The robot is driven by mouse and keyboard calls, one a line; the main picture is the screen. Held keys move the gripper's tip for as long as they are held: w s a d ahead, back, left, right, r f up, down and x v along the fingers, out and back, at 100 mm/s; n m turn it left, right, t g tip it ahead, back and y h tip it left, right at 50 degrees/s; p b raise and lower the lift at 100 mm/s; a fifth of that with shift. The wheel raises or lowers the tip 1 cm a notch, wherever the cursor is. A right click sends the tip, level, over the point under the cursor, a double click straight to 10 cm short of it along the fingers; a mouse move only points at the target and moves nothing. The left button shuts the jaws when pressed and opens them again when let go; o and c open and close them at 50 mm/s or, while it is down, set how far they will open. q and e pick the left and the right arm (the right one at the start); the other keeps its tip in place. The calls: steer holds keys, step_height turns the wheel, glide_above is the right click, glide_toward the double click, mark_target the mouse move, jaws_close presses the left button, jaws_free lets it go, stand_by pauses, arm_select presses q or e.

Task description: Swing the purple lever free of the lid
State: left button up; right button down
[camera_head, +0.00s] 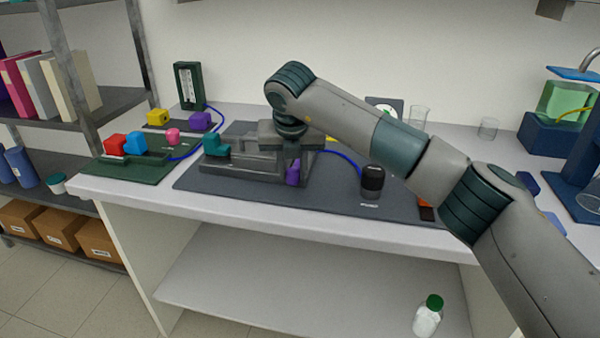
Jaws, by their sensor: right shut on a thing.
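The membrane rig (250,173), a grey block-like frame, sits on the dark mat at the middle of the bench. The purple lever (293,173) shows as a small upright piece at the rig's right side. My right gripper (296,152) comes down over that side and is shut on the purple lever. The gripper and wrist hide most of the lever's upper part and much of the lid, so I cannot tell how the lever lies against the lid. A teal piece (216,146) is at the rig's left end. My left gripper is not in view.
A green tray (125,171) with red, blue and pink pieces is at the left. Blue tubes run from both sides of the rig. A black-capped jar (372,182) stands on the mat (330,197) to the right. Glass beakers (488,128) stand behind my right arm.

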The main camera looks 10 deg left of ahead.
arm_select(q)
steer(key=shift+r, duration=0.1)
arm_select(e)
steer(key=c, duration=1.4)
jaws_free()
steer(key=shift+c, duration=0.2)
steer(key=shift+r, duration=0.1)
steer(key=shift+s+r, duration=0.2)
steer(key=shift+r, duration=0.25)
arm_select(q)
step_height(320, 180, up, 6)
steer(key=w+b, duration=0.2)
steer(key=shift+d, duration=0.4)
arm_select(e)
steer(key=v, duration=1.6)
steer(key=shift+a+r, duration=0.1)
